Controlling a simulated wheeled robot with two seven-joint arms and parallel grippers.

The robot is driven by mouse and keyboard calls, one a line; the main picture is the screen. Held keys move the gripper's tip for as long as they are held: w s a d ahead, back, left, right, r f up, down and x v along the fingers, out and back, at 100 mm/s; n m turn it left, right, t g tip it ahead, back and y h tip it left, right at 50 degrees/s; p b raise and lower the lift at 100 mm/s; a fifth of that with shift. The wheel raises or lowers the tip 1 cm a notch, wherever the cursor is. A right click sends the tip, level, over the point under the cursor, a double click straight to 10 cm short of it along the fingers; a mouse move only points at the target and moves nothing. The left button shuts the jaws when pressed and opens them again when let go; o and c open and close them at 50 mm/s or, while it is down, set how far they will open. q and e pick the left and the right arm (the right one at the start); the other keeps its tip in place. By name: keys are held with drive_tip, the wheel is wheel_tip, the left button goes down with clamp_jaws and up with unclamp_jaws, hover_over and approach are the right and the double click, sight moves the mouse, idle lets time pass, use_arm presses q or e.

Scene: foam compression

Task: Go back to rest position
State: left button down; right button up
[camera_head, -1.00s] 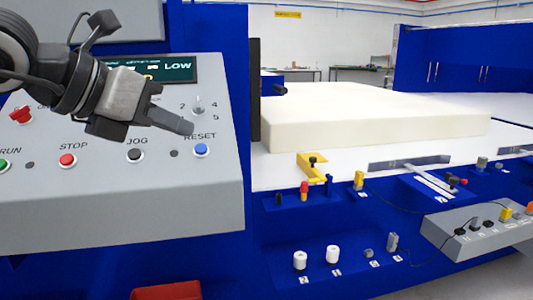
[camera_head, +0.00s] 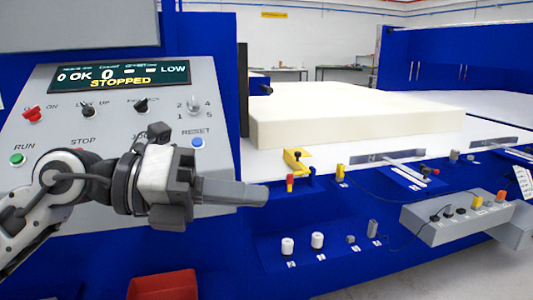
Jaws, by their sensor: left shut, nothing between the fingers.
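My left gripper (camera_head: 255,193) comes in from the left, in front of the lower part of the grey control panel (camera_head: 60,107). It is shut and empty, its fingers pointing right past the panel's edge, over the blue machine front. The panel's display (camera_head: 105,76) reads "STOPPED" and "LOW". The green RUN button (camera_head: 17,159) and the blue RESET button (camera_head: 198,142) are in view. The STOP and JOG buttons are hidden behind my arm. My right gripper is not in view.
A white foam block (camera_head: 350,125) lies on the white table to the right. Yellow clamp parts (camera_head: 296,160) and several small fittings line the blue front. A grey switch box (camera_head: 465,217) juts out at the right. A red bin (camera_head: 163,285) is at the bottom.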

use_arm(q)
drive_tip(key=w+a+f+n+t+y+p, duration=0.1)
drive_tip(key=a+f+n+t+y, duration=0.15)
drive_tip(key=f+n+t, duration=0.6)
drive_tip(key=w+a+f+n+t+y+p, duration=0.1)
drive_tip(key=a+f+n+t+y, duration=0.15)
drive_tip(key=n, duration=1.05)
drive_tip(key=w+a+f+n+t+y, duration=0.25)
drive_tip(key=f+n+t, duration=0.35)
drive_tip(key=n, duration=0.5)
drive_tip(key=s+a+f+n+g+y, duration=0.1)
drive_tip(key=s+f+n+g+y, duration=0.1)
drive_tip(key=s+f+n+g, duration=0.2)
drive_tip(key=s+a+f+n+g+y+p, duration=0.1)
drive_tip(key=s+a+f+n+g+y, duration=0.1)
drive_tip(key=s+f, duration=0.8)
wheel_tip(320, 180, down, 7)
drive_tip(key=shift+s+a+r+n+g+y, duration=0.2)
drive_tip(key=shift+n+g+y, duration=0.25)
drive_tip(key=shift+n+g, duration=0.7)
